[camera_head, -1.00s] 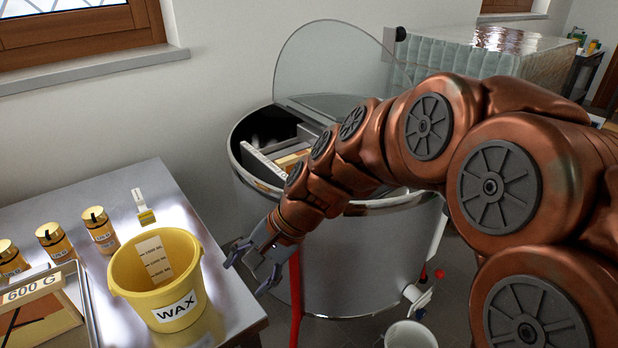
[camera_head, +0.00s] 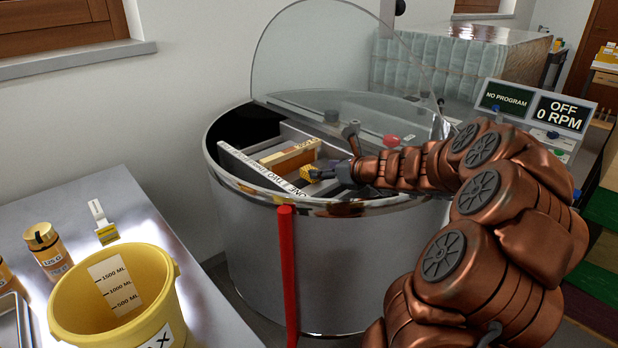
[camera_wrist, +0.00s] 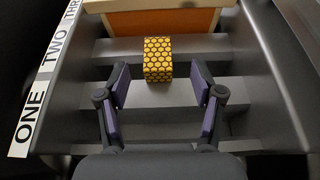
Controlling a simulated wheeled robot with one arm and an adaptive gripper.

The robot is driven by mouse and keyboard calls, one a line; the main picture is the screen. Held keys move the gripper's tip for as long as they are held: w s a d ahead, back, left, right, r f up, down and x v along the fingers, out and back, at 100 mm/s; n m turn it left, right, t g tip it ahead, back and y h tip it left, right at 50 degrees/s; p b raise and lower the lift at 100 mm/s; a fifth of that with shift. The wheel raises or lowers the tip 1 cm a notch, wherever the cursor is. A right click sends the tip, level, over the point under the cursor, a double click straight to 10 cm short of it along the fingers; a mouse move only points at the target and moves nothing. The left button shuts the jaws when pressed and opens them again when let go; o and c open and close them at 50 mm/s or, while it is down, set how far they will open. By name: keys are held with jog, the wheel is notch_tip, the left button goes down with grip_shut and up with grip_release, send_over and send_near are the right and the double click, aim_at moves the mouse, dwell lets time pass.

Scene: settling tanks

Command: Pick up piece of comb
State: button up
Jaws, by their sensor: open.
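The piece of comb is a small yellow block with a black honeycomb pattern (camera_wrist: 158,60). In the wrist view it lies on grey slats inside the steel drum, just ahead of and between my fingertips. It also shows in the head view (camera_head: 308,174), close to the tips of my gripper (camera_head: 338,171). My gripper (camera_wrist: 160,84) is open, with a finger on either side of the line to the comb, and holds nothing.
An orange wood-edged frame (camera_wrist: 162,20) stands behind the comb. A wall labelled ONE, TWO (camera_wrist: 42,95) runs along the left. The steel drum (camera_head: 330,265) has a clear raised lid (camera_head: 310,55) at the back. A yellow wax bucket (camera_head: 70,318) stands on the table at left.

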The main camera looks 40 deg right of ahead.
aim_at(307, 167)
jog(key=shift+b+x, duration=0.3)
jog(key=shift+x, duration=3.45)
jog(key=shift+a, duration=0.2)
jog(key=shift+c, duration=0.3)
jog(key=c, duration=1.2)
